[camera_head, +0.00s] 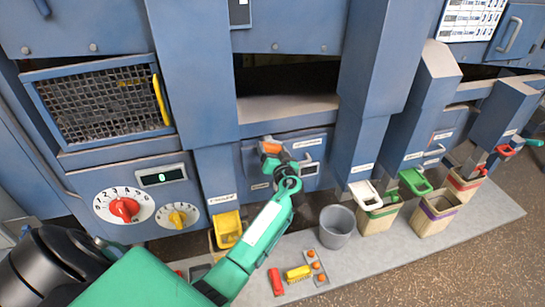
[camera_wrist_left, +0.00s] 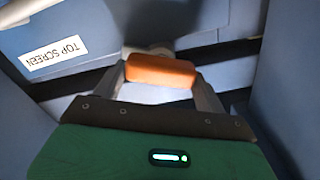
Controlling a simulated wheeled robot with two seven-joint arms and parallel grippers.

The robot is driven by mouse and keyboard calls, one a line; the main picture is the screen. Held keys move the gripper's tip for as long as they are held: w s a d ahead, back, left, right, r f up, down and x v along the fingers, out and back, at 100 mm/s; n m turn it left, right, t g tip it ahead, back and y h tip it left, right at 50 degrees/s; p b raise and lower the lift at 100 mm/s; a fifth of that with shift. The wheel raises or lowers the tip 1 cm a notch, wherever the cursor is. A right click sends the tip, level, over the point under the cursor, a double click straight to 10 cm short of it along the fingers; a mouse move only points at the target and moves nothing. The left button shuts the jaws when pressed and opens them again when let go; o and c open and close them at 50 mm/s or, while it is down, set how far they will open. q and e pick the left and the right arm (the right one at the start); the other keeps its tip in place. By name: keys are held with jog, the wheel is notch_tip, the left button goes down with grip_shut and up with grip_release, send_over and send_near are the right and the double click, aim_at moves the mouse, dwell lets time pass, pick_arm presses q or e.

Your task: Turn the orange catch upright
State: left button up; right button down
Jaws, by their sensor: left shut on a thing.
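The orange catch (camera_head: 270,147) is a small rounded block on the blue panel below the dark opening. In the left wrist view the orange catch (camera_wrist_left: 160,70) lies nearly level across the picture, between the two fingers. My left gripper (camera_head: 273,154) reaches up to it from below, and its fingers (camera_wrist_left: 163,80) are shut on the catch's two ends. The catch's mount behind it is mostly hidden. My right gripper is in neither view.
A "TOP SCREEN" label (camera_wrist_left: 54,59) is on the panel beside the catch. A blue chute (camera_head: 365,130) stands close on the right.

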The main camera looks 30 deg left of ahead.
pick_arm(q)
jog(key=m+b, duration=0.1)
jog(key=m, duration=0.2)
jog(key=shift+f+b, duration=0.2)
jog(key=shift+b, duration=0.1)
jog(key=m+b, duration=0.1)
jog(key=m, duration=0.2)
jog(key=shift+w+d+m, duration=0.1)
jog(key=shift+m, duration=0.2)
jog(key=m, duration=0.2)
jog(key=shift+m, duration=2.2)
jog(key=shift+f, duration=0.1)
jog(key=o, duration=1)
jog(key=shift+d, duration=0.1)
